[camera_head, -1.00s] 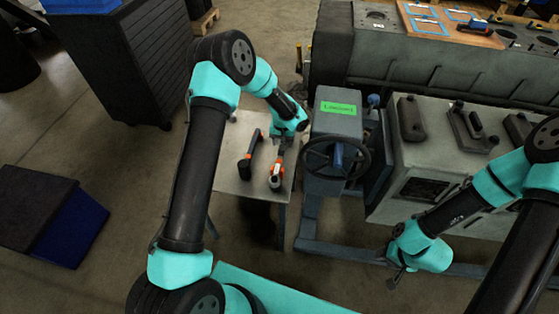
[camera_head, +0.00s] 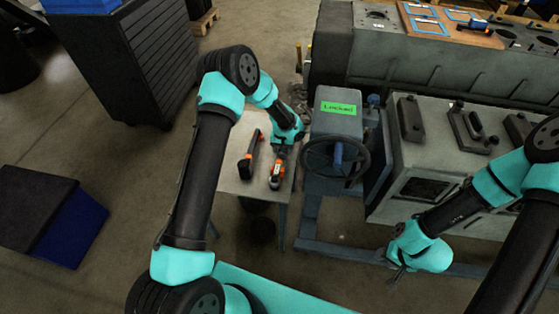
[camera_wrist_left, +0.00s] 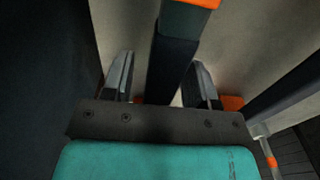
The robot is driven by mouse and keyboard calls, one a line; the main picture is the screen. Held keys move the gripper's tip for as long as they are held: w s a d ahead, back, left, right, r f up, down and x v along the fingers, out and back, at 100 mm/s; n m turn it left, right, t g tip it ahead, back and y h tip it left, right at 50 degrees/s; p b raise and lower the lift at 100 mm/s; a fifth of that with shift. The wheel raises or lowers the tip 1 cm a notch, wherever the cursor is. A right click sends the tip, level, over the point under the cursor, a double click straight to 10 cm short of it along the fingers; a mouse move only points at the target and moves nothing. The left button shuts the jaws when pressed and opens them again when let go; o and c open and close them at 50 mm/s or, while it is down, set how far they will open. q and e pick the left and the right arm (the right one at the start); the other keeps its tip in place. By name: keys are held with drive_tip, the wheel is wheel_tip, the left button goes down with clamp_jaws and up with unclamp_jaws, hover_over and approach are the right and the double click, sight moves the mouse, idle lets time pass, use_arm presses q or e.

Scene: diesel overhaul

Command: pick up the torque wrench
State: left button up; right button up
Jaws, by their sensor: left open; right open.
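Two long black-and-orange tools lie side by side on a small light table (camera_head: 229,178): a left tool (camera_head: 250,156) and a right tool (camera_head: 276,176). I cannot tell from their shapes which is the torque wrench. My left gripper (camera_head: 281,152) is low over the far end of the right tool. In the left wrist view its open fingers (camera_wrist_left: 161,78) stand on either side of a dark bar with an orange end (camera_wrist_left: 175,55), apart from it. My right gripper (camera_head: 391,268) is open and empty, low at the right.
A grey stand with a handwheel (camera_head: 336,158) and a green "Locked" label (camera_head: 338,109) stands right beside the table. A grey bench (camera_head: 437,150) with dark parts is further right. A dark cabinet (camera_head: 150,65) is at the back left.

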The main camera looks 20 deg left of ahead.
use_arm(q)
clamp_jaws()
idle(0.5)
idle(0.9)
